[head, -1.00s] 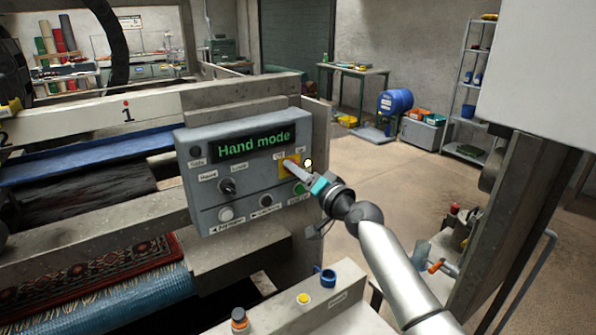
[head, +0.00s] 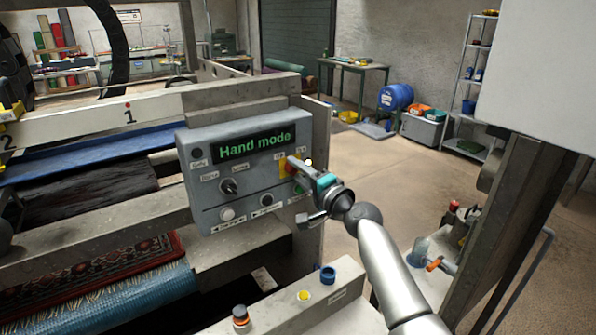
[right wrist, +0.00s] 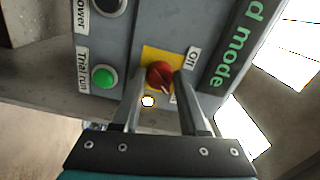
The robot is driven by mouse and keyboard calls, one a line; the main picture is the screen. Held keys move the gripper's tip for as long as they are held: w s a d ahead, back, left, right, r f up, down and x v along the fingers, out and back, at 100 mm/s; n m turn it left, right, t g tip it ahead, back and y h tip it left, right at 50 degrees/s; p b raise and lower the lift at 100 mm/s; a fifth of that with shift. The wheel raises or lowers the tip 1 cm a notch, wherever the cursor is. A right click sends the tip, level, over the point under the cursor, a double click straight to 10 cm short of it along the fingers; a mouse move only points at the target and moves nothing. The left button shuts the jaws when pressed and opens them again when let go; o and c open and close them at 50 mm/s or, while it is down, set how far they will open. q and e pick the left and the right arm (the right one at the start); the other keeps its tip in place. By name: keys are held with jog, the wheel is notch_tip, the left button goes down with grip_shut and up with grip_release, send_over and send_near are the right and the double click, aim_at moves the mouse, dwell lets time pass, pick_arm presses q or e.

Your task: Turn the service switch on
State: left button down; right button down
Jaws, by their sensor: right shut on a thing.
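The service switch looks like a red rotary knob on a yellow plate; in the head view the knob (head: 288,166) is at the right end of the grey control panel (head: 245,195). In the right wrist view the knob (right wrist: 159,75) lies between the fingertips, with a pointed end toward the lower right and an "Off" label beside its plate. My right gripper (head: 293,163) is shut on the knob; its fingers flank it in the right wrist view (right wrist: 159,82). The panel display (head: 254,146) reads "Hand mode" in green. My left gripper is not in view.
A green "Trial run" button (right wrist: 103,77) sits close to one finger. A black selector (head: 229,186) and a white button (head: 227,214) are further left on the panel. A concrete-grey frame post stands behind the panel. Open floor (head: 400,190) lies to the right.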

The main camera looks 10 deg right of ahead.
dwell(0.3)
jog(key=shift+c, duration=2.2)
grip_release()
jog(key=shift+s+d, duration=0.15)
jog(key=shift+s, duration=0.25)
jog(key=v, duration=1.4)
jog(key=shift+s, duration=0.2)
jog(key=shift+f, duration=0.1)
